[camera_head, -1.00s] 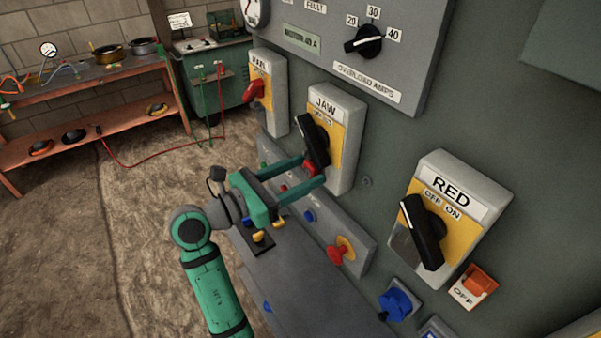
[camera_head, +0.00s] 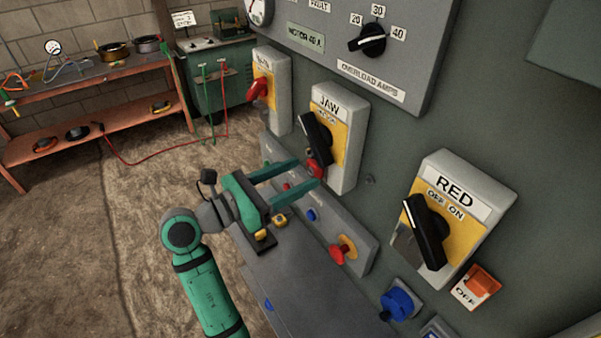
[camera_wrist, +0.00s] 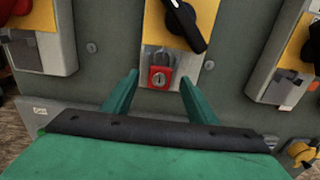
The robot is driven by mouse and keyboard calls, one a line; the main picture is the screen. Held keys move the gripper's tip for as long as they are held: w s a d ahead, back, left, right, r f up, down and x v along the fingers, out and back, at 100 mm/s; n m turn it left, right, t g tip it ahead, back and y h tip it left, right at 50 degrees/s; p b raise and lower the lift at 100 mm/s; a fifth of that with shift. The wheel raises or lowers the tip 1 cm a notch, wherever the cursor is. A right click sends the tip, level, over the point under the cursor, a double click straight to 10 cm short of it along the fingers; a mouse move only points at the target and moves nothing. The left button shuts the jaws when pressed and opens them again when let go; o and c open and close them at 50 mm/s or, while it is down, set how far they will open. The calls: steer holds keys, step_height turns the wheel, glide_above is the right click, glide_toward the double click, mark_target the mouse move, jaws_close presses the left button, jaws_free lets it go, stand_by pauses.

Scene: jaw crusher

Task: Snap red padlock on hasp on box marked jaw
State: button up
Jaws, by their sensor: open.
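The box marked JAW (camera_head: 345,105) is on the grey panel, with a yellow face and a black rotary handle (camera_head: 316,136). The red padlock (camera_head: 315,169) hangs at the lower part of this box, below the handle. In the wrist view the padlock (camera_wrist: 162,77) is upright, its keyhole facing me and its grey shackle up at the hasp; I cannot tell whether the shackle is closed. My gripper (camera_head: 306,173) is open, its two green fingers apart. In the wrist view the fingers (camera_wrist: 158,88) stand on either side of the padlock without touching it.
Below JAW, a sloped ledge carries buttons, including a red mushroom button (camera_head: 337,254). A box with a red handle (camera_head: 258,88) is to the left. A workbench (camera_head: 90,75) stands far back left.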

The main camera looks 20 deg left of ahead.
steer(key=v, duration=0.6)
steer(key=shift+s+a, duration=0.2)
steer(key=shift+s, duration=0.1)
stand_by(0.5)
stand_by(0.4)
